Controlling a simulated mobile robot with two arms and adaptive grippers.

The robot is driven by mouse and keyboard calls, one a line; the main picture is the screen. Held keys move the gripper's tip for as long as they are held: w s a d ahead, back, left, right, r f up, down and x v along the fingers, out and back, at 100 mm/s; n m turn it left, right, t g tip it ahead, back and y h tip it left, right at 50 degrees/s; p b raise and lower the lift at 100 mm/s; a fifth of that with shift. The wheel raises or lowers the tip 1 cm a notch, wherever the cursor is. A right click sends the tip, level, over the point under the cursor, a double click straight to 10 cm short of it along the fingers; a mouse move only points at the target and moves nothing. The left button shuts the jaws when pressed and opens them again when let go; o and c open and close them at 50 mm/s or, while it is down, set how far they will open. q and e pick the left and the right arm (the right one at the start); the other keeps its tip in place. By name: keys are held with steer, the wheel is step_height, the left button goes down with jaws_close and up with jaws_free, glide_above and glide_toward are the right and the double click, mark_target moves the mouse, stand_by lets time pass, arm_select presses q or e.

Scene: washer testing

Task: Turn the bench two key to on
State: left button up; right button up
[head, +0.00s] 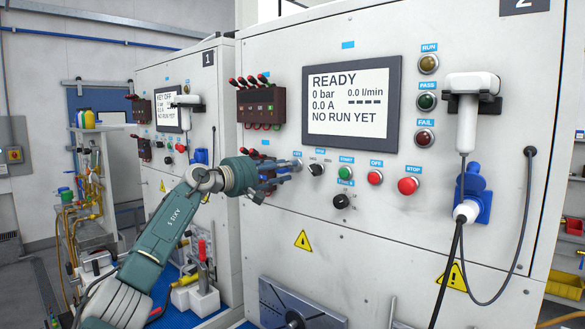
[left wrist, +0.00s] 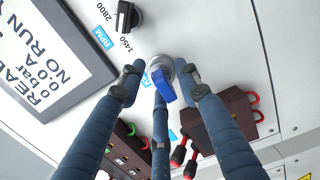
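Bench two (head: 270,60) has a large display (head: 352,102) that reads READY, 0 bar, 0.0 A and NO RUN YET. Its key switch, with a blue key (left wrist: 163,86) in a silver collar, shows in the left wrist view; the key's bow points toward the lower right of straight down there. My left gripper (head: 288,168) is at the panel below the display. In the left wrist view its fingers (left wrist: 160,76) stand apart around the key, with panel showing between the left finger and the key. Contact of the right finger is unclear. My right gripper is out of view.
A black speed knob (head: 316,169) is just right of the gripper, then green, red and larger red buttons (head: 408,186). A brown terminal block (head: 260,106) with red levers sits above. Bench one (head: 160,70) shows KEY OFF. A cable hangs at the right.

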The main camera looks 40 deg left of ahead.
arm_select(q)
steer(key=shift+a+r, duration=0.1)
steer(key=shift+r, duration=0.05)
steer(key=shift+s, duration=0.1)
steer(key=s+a, duration=0.1)
steer(key=s, duration=1)
steer(key=shift+s+a, duration=0.15)
steer(key=shift+a, duration=0.25)
steer(key=shift+s, duration=0.1)
